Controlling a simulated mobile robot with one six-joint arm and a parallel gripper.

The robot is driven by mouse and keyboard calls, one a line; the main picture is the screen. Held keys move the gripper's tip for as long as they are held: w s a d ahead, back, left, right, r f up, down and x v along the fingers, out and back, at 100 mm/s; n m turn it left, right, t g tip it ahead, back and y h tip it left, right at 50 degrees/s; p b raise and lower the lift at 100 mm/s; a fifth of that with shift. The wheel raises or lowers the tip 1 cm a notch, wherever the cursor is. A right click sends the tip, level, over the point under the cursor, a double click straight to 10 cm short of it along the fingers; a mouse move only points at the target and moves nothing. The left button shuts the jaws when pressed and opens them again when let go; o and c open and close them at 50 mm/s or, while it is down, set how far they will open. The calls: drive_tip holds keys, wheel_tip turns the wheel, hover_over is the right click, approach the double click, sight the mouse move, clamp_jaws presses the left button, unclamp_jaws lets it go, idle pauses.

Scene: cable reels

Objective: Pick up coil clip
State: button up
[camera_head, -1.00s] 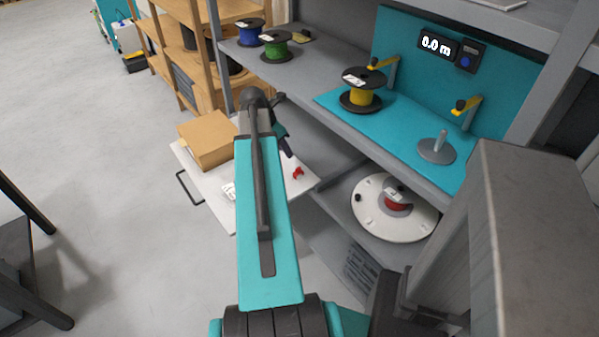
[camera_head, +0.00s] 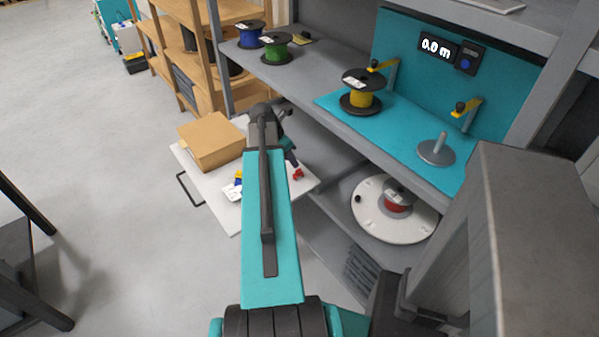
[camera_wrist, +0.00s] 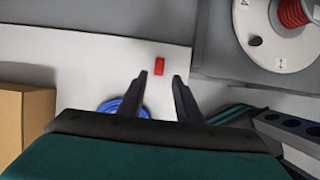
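A small red coil clip (camera_head: 297,174) lies on the white top of a low cart (camera_head: 225,217). In the wrist view the clip (camera_wrist: 159,66) lies just beyond my fingertips, roughly centred between them. My gripper (camera_wrist: 157,80) is open and empty, its two dark fingers apart and not touching the clip. In the head view my gripper (camera_head: 291,158) is partly hidden by my arm, close to the clip. A blue coil (camera_wrist: 124,107) lies on the cart, partly behind my left finger.
A cardboard box (camera_head: 211,140) stands on the cart's left part. A grey shelf rack is at right, with a yellow reel (camera_head: 361,97) on a teal mat and a white turntable (camera_head: 372,217) below, holding a red reel. Green (camera_head: 276,52) and blue reels stand behind.

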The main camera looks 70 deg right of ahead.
sight(299, 170)
drive_tip(key=shift+x, duration=1.3)
drive_tip(key=shift+f, duration=0.1)
drive_tip(key=shift+d+p+x, duration=0.2)
drive_tip(key=shift+p+x, duration=0.25)
drive_tip(key=shift+x, duration=2.1)
drive_tip(key=shift+s, duration=0.15)
clamp_jaws()
